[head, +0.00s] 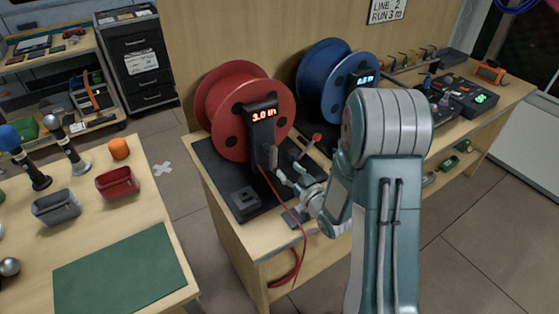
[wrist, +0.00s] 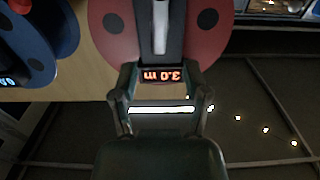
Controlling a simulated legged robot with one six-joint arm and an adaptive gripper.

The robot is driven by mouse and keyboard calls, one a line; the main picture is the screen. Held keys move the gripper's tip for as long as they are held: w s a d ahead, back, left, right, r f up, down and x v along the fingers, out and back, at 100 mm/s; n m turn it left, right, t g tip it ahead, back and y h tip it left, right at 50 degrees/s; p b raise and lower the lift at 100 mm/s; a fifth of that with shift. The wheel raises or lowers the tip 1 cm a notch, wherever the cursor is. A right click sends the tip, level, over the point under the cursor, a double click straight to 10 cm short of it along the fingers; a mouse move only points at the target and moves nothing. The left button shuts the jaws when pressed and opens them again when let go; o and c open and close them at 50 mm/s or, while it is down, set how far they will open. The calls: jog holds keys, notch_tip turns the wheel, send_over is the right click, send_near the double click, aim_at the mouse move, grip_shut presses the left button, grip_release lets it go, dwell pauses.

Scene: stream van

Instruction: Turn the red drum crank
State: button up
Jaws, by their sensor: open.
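The red drum (head: 212,100) stands on a dark base (head: 215,165) on the bench. A black post on its front carries a display (head: 264,115) reading about 3.0 m. A short lever with a red knob (head: 317,137) sticks up right of the drum; I cannot tell for sure that it is the red drum's crank. My gripper (head: 284,168) is open and empty, just in front of the post. In the wrist view, the fingers (wrist: 160,88) are spread below the display (wrist: 161,75), with the red drum (wrist: 112,42) behind. Any contact is unclear.
A blue drum (head: 317,85) with its own display stands right of the red one. A red cable (head: 297,255) hangs over the bench's front edge. Devices (head: 465,95) sit at the bench's right. A table with a green mat (head: 120,270) is at left; floor lies between.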

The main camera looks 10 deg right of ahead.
jog(key=v, duration=0.3)
dwell(0.5)
jog(key=s+d+r+m+g+h, duration=0.1)
jog(key=s+r+g+h, duration=0.15)
jog(key=r, duration=0.25)
jog(key=s+r+m+g+h, duration=0.1)
jog(key=r+g+h, duration=0.25)
jog(key=r, duration=0.25)
jog(key=s+a+r+m+g, duration=0.1)
jog(key=s+a+r+g, duration=0.1)
jog(key=s, duration=0.9)
jog(key=s+a+r+g, duration=0.2)
jog(key=s+r+g, duration=0.1)
jog(key=s, duration=0.7)
jog(key=shift+s+a+r+m+g, duration=0.3)
jog(key=shift+s+a+r+m, duration=0.1)
jog(key=shift+r, duration=0.1)
